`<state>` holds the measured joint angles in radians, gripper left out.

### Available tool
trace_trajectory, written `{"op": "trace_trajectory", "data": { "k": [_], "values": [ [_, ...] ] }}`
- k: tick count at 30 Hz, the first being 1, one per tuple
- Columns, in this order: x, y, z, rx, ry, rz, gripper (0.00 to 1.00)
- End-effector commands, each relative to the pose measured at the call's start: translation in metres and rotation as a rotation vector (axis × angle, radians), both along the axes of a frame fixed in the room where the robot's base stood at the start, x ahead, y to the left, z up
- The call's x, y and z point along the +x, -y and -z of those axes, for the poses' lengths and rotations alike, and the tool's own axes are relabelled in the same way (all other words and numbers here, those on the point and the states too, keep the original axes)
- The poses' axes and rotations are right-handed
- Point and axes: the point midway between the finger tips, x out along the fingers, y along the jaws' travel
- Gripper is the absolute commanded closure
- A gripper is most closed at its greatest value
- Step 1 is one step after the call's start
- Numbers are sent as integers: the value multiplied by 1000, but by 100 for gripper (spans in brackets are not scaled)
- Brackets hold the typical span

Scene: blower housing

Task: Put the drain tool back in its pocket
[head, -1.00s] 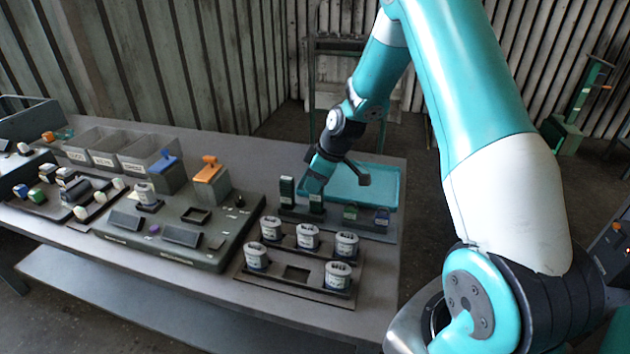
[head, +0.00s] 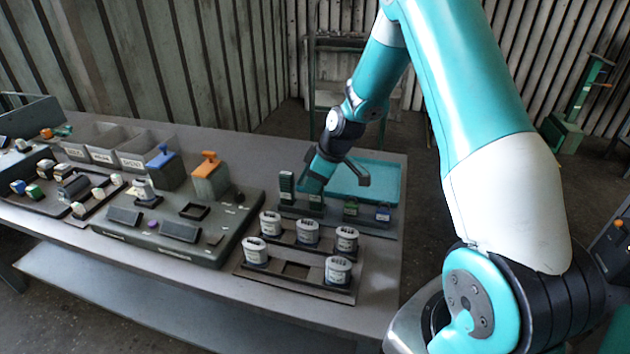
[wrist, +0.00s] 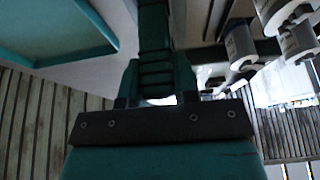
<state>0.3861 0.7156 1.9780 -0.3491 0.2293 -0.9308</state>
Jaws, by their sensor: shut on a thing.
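My gripper (head: 316,193) is at the dark tool rack (head: 345,224) at the table's right side. In the wrist view my gripper (wrist: 157,85) is shut on a dark green tool with a ribbed handle (wrist: 155,50). The head view shows a small part of this held tool (head: 316,201) under the fingers. I take it for the drain tool, but its label is not readable. Its lower end and its pocket are hidden, so I cannot tell how far it is seated. Another dark green tool (head: 287,186) stands upright just left of my gripper.
A green tool (head: 350,209) and a blue one (head: 382,214) sit low in the rack's right part. A teal tray (head: 375,183) lies behind. In front, a dark holder (head: 297,271) carries several white-grey cups. A grey fixture (head: 215,235) with an orange-handled block (head: 210,178) stands left.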

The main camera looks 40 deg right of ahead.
Motion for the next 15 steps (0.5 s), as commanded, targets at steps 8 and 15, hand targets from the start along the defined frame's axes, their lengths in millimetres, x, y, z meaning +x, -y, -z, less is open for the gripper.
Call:
{"op": "trace_trajectory", "data": {
  "k": [8,15],
  "values": [
    [0,0,7,0,0,0,88],
    [0,0,9,0,0,0,59]
  ]
}}
